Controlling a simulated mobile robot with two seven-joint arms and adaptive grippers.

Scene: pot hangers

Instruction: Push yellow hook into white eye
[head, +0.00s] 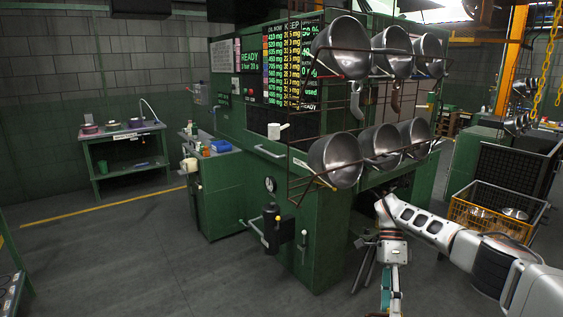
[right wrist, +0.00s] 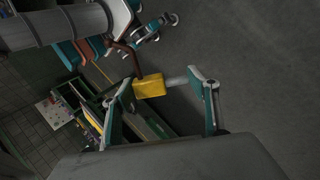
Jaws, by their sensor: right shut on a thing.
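A yellow block with a brown bent rod, which looks like the yellow hook (right wrist: 149,85), sits between the teal fingers of my right gripper (right wrist: 163,82) in the right wrist view. A short pale grey piece (right wrist: 177,82) bridges from the block to the right finger. In the head view my right gripper (head: 391,292) points down at the lower right, and the hook cannot be made out there. A pale, curved piece (head: 356,100) hangs on the rack; I cannot tell whether it is the white eye. My left gripper is not in view.
A wire rack (head: 291,95) with several metal pots stands in front of the green machine (head: 328,240). A brown curved piece (head: 397,97) hangs beside the pale one. A yellow crate (head: 490,220) is at right.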

